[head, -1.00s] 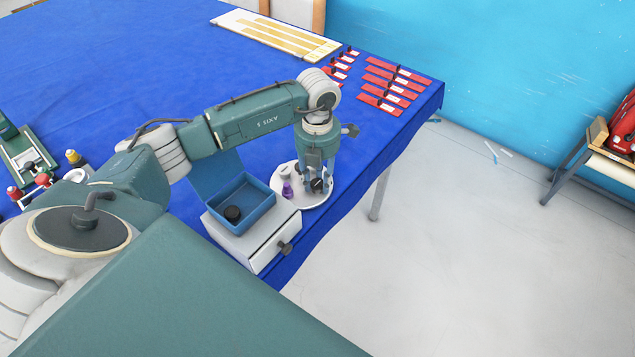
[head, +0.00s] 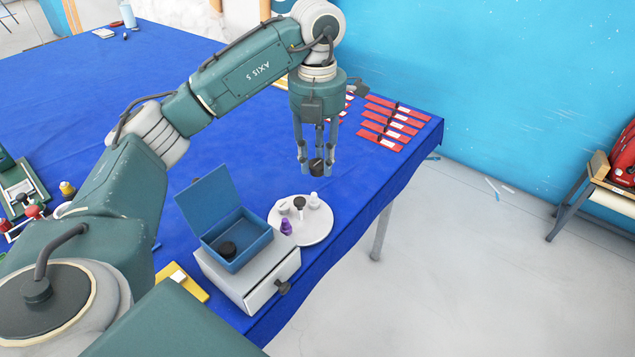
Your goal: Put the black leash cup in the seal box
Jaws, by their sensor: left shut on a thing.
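My left gripper (head: 316,163) is shut on a small black piece (head: 316,166), which looks like the black leash cup. It holds the piece in the air, above and behind the round white tray. The blue box (head: 262,243), which I take as the seal box, has its lid (head: 207,200) standing open. It sits on a white drawer unit (head: 262,291), to the left of and below my left gripper in the picture. A black round piece (head: 228,249) lies inside the box. My right gripper is not in view.
The round white tray (head: 318,232), right beside the box, bears a purple bottle (head: 286,227), a white bottle (head: 314,200) and a black-topped piece (head: 299,203). Several red strips (head: 394,122) lie at the table's far right corner. A yellow piece (head: 192,287) lies left of the drawer unit.

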